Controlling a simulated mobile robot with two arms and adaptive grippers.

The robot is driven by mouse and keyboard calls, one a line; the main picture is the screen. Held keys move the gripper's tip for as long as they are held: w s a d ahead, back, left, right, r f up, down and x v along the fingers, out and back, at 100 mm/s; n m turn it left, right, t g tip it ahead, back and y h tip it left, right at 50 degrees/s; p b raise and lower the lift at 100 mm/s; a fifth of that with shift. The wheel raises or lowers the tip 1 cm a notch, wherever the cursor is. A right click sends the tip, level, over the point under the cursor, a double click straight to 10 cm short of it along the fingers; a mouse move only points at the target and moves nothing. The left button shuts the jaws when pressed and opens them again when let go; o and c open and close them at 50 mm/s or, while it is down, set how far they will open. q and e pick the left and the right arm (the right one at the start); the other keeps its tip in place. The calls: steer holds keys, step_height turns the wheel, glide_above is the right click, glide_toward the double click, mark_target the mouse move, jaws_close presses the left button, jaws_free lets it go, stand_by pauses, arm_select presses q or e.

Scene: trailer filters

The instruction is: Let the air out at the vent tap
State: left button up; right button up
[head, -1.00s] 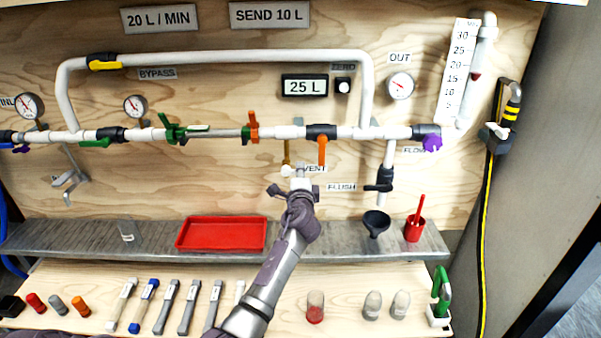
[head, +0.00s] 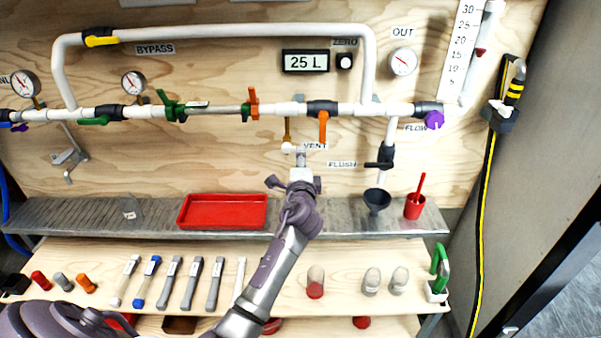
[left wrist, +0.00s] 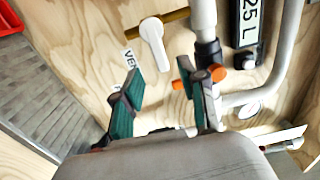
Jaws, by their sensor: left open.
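The vent tap has a white lever (head: 289,148) under a short brass pipe (head: 287,128), beside the VENT label (head: 315,146). In the left wrist view its white lever (left wrist: 154,42) hangs from the brass pipe (left wrist: 172,19), its free end between the fingertip lines. My left gripper (head: 300,158) is just below and right of the tap in the head view. Its green-padded fingers (left wrist: 159,82) are spread, with nothing held. I cannot tell how far the fingertips are from the lever. My right gripper is not in view.
An orange lever (head: 323,125) hangs right of the vent; its orange part (left wrist: 218,74) shows near a finger in the wrist view. The FLUSH valve (head: 380,164) is further right. Below stand a red tray (head: 222,226), a black funnel (head: 377,201) and a red cup (head: 414,207).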

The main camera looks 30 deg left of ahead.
arm_select(q)
steer(key=v, duration=0.6)
steer(key=shift+s, duration=0.25)
